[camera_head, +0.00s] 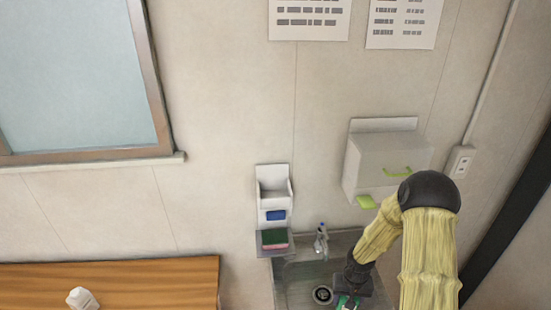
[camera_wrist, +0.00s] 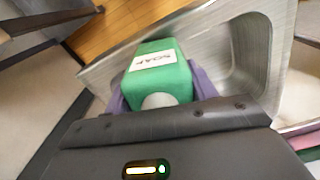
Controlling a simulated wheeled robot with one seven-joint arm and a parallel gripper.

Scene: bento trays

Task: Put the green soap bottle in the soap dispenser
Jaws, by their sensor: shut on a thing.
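The green soap bottle (camera_wrist: 158,80) has a white label reading SOAP and a pale round cap facing the wrist camera. My gripper (camera_wrist: 160,92) is shut on it, with a purple finger on each side. In the head view the green bottle (camera_head: 345,301) shows only in part at the bottom edge, below my dark gripper (camera_head: 356,285), over the sink. The soap dispenser seems to be the white open-fronted wall box (camera_head: 274,192) with a blue patch, left of and above the gripper. Its inside looks empty.
A metal sink (camera_head: 295,285) with a tap (camera_head: 321,240) lies below. A green sponge (camera_head: 274,238) sits on a ledge under the white box. A larger grey wall box (camera_head: 375,165) hangs to the right.

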